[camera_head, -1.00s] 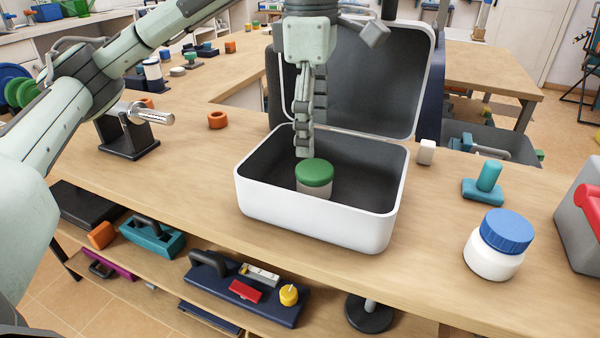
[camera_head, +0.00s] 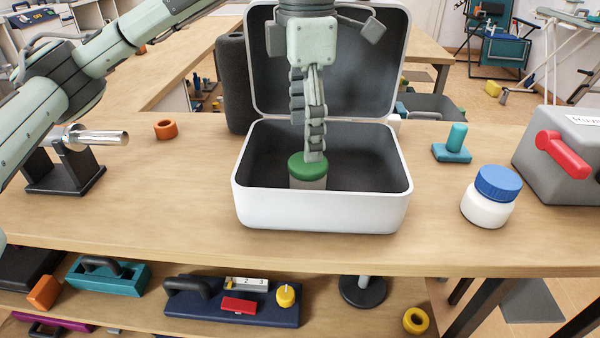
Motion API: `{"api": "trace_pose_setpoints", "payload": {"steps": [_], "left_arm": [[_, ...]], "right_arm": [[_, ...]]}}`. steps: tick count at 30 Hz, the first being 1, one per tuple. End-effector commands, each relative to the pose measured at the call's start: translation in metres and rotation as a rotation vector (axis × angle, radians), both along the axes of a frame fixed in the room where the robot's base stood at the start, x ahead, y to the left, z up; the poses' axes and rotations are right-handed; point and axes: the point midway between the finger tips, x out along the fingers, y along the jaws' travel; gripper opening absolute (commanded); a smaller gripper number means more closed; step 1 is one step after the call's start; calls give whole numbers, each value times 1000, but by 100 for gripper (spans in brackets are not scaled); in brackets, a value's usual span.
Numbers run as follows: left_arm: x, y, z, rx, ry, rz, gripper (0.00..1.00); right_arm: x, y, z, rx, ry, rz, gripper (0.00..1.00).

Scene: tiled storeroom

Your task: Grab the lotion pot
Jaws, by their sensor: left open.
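A small pot with a green lid (camera_head: 308,166) and a pale body stands upright inside the open white case (camera_head: 318,212). A white jar with a blue lid (camera_head: 495,190) stands upright on the bench to the right of the case. I cannot tell from the labels which one is the lotion pot. My left gripper (camera_head: 314,152) points down into the case, open, with its fingertips at the far edge of the green lid. One finger partly overlaps the lid; contact cannot be told. My right gripper is not in view.
The case's raised lid (camera_head: 375,65) stands behind the gripper, and its walls surround the pot. A teal block with a peg (camera_head: 453,146) and a grey box with a red handle (camera_head: 560,160) are at the right. The bench front is clear.

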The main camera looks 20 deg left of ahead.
Motion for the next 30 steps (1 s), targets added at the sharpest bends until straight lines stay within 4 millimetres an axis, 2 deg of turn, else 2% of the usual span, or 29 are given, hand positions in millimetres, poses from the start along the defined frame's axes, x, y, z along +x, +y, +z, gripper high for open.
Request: {"api": "trace_pose_setpoints", "payload": {"steps": [3, 8, 12, 18, 27, 30], "left_arm": [[0, -1, -16, 0, 4, -1, 77], [1, -1, -24, 0, 1, 0, 77], [3, -3, -40, 1, 4, 0, 77], [6, -4, -68, 1, 3, 0, 77], [6, -4, -74, -1, 1, -1, 77], [6, -4, -74, -1, 1, -1, 66]], "right_arm": [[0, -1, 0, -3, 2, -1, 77], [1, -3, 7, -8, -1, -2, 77], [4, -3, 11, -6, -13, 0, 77], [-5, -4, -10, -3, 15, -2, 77], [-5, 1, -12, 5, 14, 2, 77], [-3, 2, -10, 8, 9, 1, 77]]}}
